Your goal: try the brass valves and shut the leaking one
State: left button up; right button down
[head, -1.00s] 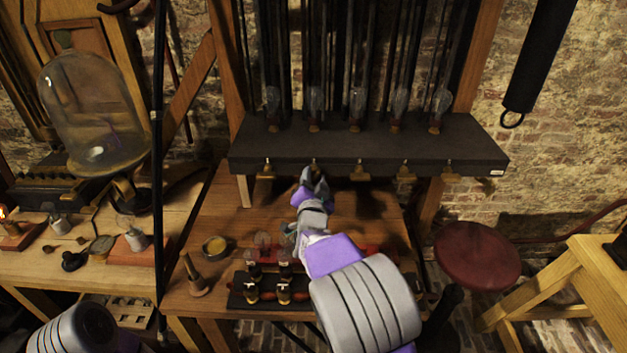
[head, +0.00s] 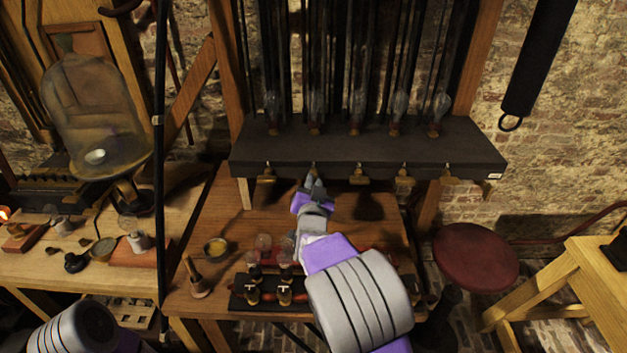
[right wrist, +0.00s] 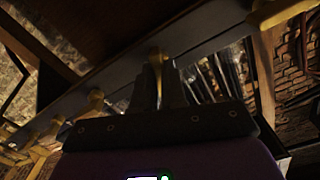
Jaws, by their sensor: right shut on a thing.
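Several brass valves hang in a row under the front edge of a dark shelf (head: 370,150). They include the far left valve (head: 266,175), the middle valve (head: 359,175), a fourth valve (head: 404,175) and the far right valve (head: 449,174). My right gripper (head: 314,184) is at the second valve from the left (head: 313,167). In the right wrist view this valve (right wrist: 157,57) sits between the fingers, which are shut on it. The fingers partly hide its lower part. My left gripper is out of view; only part of the left arm shows at lower left.
Glass bulbs (head: 357,107) stand on the shelf, with dark rods behind. A red stool (head: 476,257) stands at right.

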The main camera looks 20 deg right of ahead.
jog(key=shift+n+p, duration=1.05)
jog(key=shift+n, duration=1.15)
jog(key=c, duration=1.2)
grip_release()
jog(key=shift+s, duration=0.1)
jog(key=v, duration=0.7)
jog(key=shift+s+a, duration=0.15)
jog(key=shift+s, duration=0.05)
